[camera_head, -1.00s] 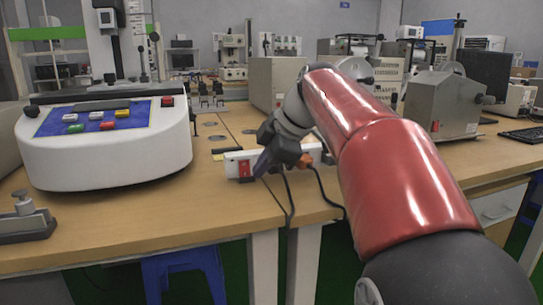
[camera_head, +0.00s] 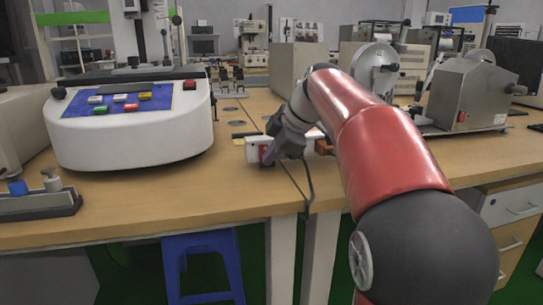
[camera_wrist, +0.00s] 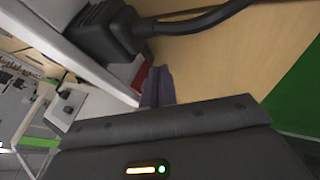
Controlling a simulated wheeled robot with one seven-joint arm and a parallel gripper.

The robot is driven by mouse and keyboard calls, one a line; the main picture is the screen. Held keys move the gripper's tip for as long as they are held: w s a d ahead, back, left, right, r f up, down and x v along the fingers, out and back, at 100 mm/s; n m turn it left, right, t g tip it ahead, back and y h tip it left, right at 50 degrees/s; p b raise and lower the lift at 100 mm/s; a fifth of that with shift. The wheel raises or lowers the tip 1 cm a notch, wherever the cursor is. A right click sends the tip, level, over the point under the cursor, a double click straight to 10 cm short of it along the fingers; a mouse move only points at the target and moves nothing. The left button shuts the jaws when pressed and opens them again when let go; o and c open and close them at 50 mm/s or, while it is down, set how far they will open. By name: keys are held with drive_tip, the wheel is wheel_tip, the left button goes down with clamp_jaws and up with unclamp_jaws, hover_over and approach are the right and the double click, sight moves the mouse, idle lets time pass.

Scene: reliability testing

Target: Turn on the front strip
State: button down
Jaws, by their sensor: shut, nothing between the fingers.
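The front strip (camera_head: 252,150) is a white power strip lying near the front edge of the wooden table, partly hidden behind my gripper and arm. Its red switch (camera_head: 263,151) is at the left end, partly covered by my fingers. My gripper (camera_head: 268,160) is shut and empty, its purplish fingertips at the switch. In the wrist view the fingertips (camera_wrist: 157,88) are together, right beside the red switch (camera_wrist: 141,76); whether they touch it I cannot tell. A black plug (camera_wrist: 108,32) sits in the white strip (camera_wrist: 52,32). Whether the switch is on cannot be seen.
A white machine (camera_head: 130,136) with colored buttons stands left of the strip. A grey machine (camera_head: 468,98) stands at the right. A black cable (camera_head: 308,185) hangs over the table's front edge. A blue stool (camera_head: 203,265) is below. Bare tabletop (camera_head: 170,195) lies front left.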

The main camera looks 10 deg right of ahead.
drive_tip(key=shift+w+f+b, duration=0.1)
drive_tip(key=shift+f+b, duration=0.25)
drive_tip(key=shift+b, duration=0.15)
drive_tip(key=shift+r+t, duration=0.3)
drive_tip(key=shift+r+p, duration=0.85)
